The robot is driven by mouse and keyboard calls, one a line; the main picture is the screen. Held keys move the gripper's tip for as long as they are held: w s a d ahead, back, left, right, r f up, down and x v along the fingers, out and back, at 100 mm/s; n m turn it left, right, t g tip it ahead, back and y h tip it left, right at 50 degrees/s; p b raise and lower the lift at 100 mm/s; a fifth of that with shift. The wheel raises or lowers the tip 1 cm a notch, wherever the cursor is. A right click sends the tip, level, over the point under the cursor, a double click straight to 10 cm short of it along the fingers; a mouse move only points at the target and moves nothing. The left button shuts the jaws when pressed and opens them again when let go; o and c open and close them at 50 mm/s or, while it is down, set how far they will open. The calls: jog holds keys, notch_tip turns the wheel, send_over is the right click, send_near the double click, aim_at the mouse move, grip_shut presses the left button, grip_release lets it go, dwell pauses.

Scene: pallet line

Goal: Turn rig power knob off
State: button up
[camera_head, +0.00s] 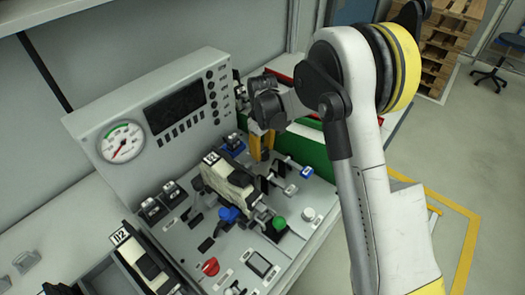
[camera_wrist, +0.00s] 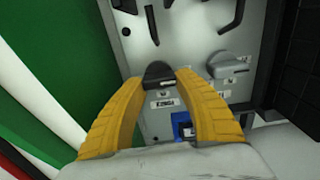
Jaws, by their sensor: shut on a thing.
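My gripper (camera_wrist: 160,78) has two yellow fingers, closed on the two sides of a black knob (camera_wrist: 159,74) on a grey panel in the wrist view. A small label below the knob is too blurred to read surely. The knob's pointing direction is hard to tell because the fingertips cover its sides. In the head view my gripper (camera_head: 261,145) is at the right end of the grey rig's upright panel (camera_head: 103,93). The knob is hidden there behind my gripper and wrist.
A grey knob (camera_wrist: 228,66) and a blue part (camera_wrist: 182,127) are close to the fingers. The rig's lower deck holds a blue knob (camera_head: 229,214), a green knob (camera_head: 279,223) and a red knob (camera_head: 210,267). A green bin (camera_head: 305,150) stands close on the right.

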aim_at(263, 150)
jog(key=o, duration=1.2)
notch_tip(263, 150, up, 12)
